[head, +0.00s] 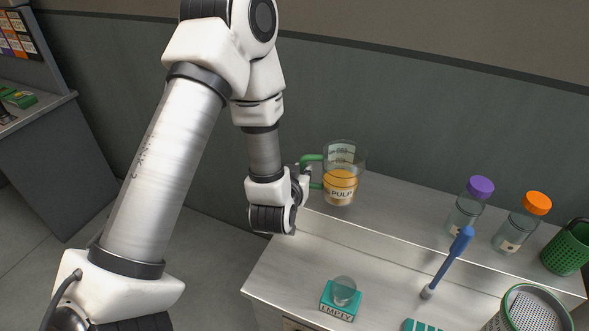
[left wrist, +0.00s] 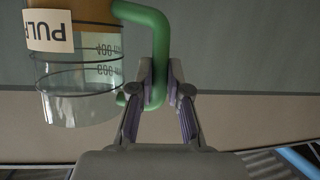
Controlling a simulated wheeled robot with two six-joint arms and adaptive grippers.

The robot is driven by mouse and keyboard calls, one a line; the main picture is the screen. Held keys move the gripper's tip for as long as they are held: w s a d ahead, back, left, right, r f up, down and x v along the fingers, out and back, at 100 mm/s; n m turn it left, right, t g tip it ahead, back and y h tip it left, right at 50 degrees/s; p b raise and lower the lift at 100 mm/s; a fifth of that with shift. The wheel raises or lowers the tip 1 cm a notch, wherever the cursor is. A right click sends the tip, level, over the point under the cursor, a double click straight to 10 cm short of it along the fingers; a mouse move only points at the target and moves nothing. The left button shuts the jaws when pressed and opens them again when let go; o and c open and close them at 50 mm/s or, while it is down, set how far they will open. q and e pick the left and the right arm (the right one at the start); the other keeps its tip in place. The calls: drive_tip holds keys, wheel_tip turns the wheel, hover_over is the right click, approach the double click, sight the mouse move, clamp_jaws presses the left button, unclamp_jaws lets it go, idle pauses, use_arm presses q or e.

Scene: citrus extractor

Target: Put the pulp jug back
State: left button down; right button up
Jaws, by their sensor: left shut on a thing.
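The pulp jug (head: 341,188) is a clear jug with a green handle, a white PULP label and orange contents in its lower part. It is upright at the left end of the raised back shelf in the head view; I cannot tell whether its base touches the shelf. In the left wrist view the jug (left wrist: 85,75) appears upside down on the left. My left gripper (left wrist: 160,85) is shut on the green handle (left wrist: 158,45), with a finger on each side. Its fingertips are mostly hidden in the head view. My right gripper is not in view.
Bottles with purple (head: 481,187) and orange (head: 537,203) caps stand on the shelf to the right, beside a green basket (head: 568,248). Lower down are a blue-handled tool (head: 447,262), a teal EMPTY holder (head: 337,310) with a glass, and a sieve-topped container (head: 533,311). The mid-shelf is clear.

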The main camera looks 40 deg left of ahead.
use_arm(q)
drive_tip(key=w+a+f+p, duration=0.1)
drive_tip(key=a, duration=0.1)
drive_tip(key=w+a+f+p, duration=0.2)
drive_tip(key=a, duration=0.1)
drive_tip(key=shift+w+a, duration=0.35)
drive_tip(key=shift+w, duration=0.05)
drive_tip(key=shift+w+f, duration=0.1)
drive_tip(key=shift+f, duration=0.3)
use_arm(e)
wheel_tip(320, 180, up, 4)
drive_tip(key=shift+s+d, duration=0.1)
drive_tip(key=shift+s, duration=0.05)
use_arm(q)
drive_tip(key=shift+f, duration=0.15)
drive_tip(key=c, duration=1.1)
unclamp_jaws()
drive_tip(key=shift+c, duration=0.2)
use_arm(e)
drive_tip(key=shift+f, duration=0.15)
